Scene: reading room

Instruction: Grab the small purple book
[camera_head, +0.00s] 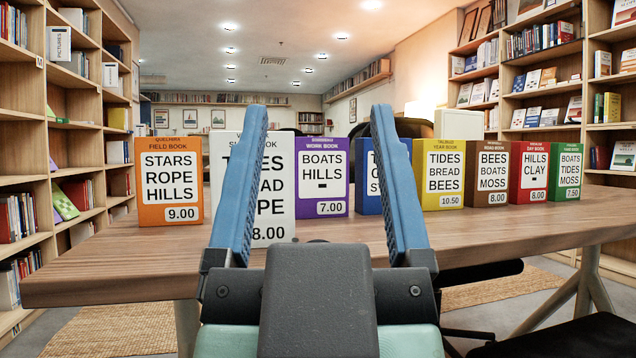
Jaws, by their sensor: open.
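The purple book (334,177) stands upright on the wooden table (110,258), its cover facing me, reading "BOATS HILLS" and 7.00. It is in the row's middle, between a white book on its left and a blue book on its right. My gripper (318,125) is open in the foreground, its two blue fingers spread apart and pointing away from me. In the picture the purple book shows between the fingers, beyond them. The gap in depth is hard to tell. Nothing is held.
An orange book (170,181) stands at left. The white book (281,205) stands nearest and is partly hidden by my left finger. The blue book (367,180) is partly behind my right finger. Yellow (443,174), brown (493,172), red (528,171) and green (566,171) books stand at right.

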